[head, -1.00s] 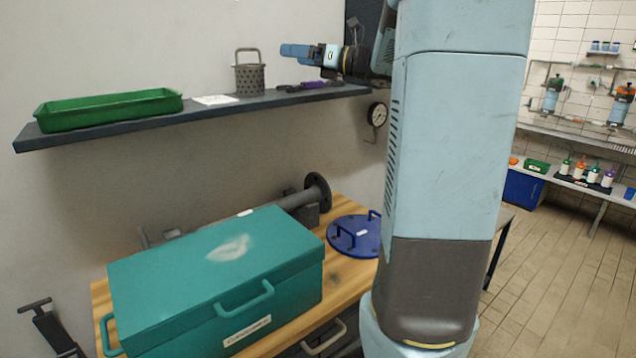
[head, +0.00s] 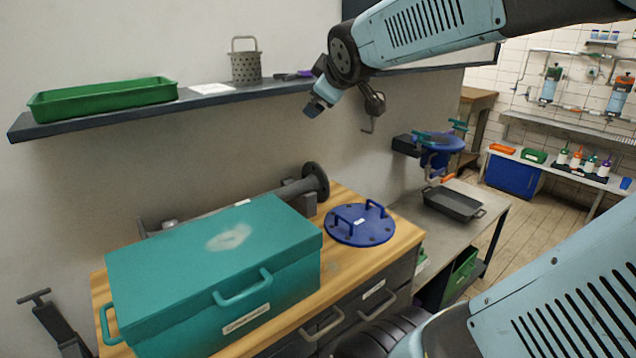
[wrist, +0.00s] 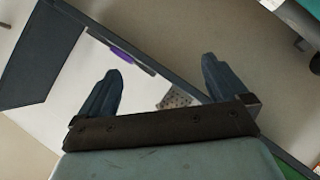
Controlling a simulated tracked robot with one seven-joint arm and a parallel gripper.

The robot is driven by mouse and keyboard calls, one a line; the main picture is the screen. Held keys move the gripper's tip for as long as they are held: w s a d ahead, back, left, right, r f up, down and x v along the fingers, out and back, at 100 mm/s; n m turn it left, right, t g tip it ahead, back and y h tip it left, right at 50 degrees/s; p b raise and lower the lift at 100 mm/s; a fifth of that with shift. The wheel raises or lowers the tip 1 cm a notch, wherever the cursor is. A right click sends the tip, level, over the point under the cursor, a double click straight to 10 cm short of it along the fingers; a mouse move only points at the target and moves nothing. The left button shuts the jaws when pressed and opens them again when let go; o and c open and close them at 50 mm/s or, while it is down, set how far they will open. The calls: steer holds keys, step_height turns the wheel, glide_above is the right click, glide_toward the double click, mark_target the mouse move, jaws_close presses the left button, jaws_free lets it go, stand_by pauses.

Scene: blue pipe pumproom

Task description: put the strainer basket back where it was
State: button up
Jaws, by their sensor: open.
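The strainer basket (head: 246,66), a grey perforated cup with a tall bail handle, stands upright on the wall shelf (head: 130,122). My gripper (head: 314,108) is in front of the shelf's right part, right of the basket and lower, pointing down and apart from it. In the wrist view my gripper's two fingers (wrist: 161,70) are spread with nothing between them. A perforated grey piece of the basket (wrist: 176,97) shows beyond the gripper; the rest is hidden there.
A green tray (head: 105,98) and a white card (head: 212,89) share the shelf. Below, a teal box (head: 210,270), a blue round lid (head: 358,224) with two handles and a flanged pipe (head: 312,182) occupy the wooden bench. A dark pan (head: 453,204) sits on the metal table at right.

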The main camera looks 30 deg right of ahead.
steer(key=s+a+f+m+g+y, duration=0.1)
steer(key=s+a+f+m+g, duration=0.2)
steer(key=s+a+f, duration=0.2)
steer(key=s+a+f+m+g+y, duration=0.1)
steer(key=s+a+f+m+g, duration=0.2)
steer(key=s, duration=0.9)
step_height(320, 180, down, 3)
steer(key=shift+a+f+m+g, duration=0.1)
steer(key=shift+a+m+g, duration=0.3)
steer(key=shift+a+m, duration=0.65)
steer(key=shift+w+a+n, duration=0.1)
steer(key=shift+a+n, duration=0.05)
steer(key=shift+n, duration=0.1)
